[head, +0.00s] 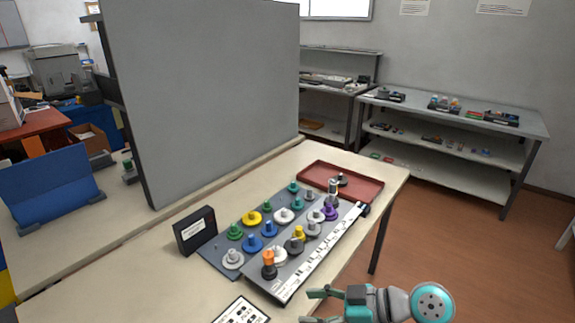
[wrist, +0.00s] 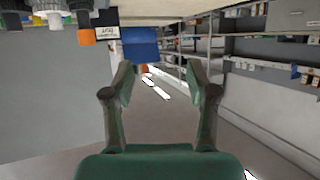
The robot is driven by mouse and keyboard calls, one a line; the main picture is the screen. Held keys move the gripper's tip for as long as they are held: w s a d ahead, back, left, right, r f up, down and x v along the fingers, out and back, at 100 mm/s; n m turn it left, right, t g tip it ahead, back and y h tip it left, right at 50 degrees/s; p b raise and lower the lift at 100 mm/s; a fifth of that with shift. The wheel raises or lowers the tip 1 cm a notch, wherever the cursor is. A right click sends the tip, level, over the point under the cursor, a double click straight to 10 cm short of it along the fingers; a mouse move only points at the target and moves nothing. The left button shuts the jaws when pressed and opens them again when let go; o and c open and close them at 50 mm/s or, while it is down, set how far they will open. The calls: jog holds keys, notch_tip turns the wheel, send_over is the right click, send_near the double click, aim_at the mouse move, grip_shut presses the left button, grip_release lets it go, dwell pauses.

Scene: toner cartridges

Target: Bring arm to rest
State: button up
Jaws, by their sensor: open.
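My gripper (head: 312,306) is at the bottom of the head view, beside the near right edge of the table (head: 375,188), its fingers pointing left. In the wrist view its two fingers (wrist: 160,80) stand wide apart with nothing between them. The gripper is open and empty. The wrist picture appears upside down, with knobbed pieces (wrist: 50,12) in its upper left corner. The lower finger is partly cut off by the head view's bottom edge.
Several coloured knobbed pieces stand on a grey board (head: 282,288) on the table. A red tray (head: 312,173), a black box (head: 195,231) and a tall grey panel (head: 205,100) are also there. Shelves (head: 455,113) stand behind. Floor (head: 450,240) is clear right of the table.

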jog(key=s+d+f+m+t+h, duration=0.1)
jog(key=s+f+m+t+h, duration=0.2)
jog(key=f, duration=0.4)
jog(key=s+d+f+m+t+h, duration=0.1)
jog(key=s+f+m+t, duration=0.15)
jog(key=f+m, duration=0.4)
jog(key=s+d+f+m+t+h, duration=0.2)
jog(key=s+d+f+m+h, duration=0.3)
jog(key=s, duration=0.4)
jog(key=s+d+t+h, duration=0.25)
jog(key=s+d, duration=0.25)
jog(key=s, duration=0.7)
jog(key=s+r+t+h, duration=0.1)
jog(key=s+r, duration=0.8)
jog(key=s, duration=0.1)
jog(key=shift+s+d+r+h, duration=0.3)
jog(key=shift+d+r+h, duration=0.05)
jog(key=shift+d+r, duration=0.1)
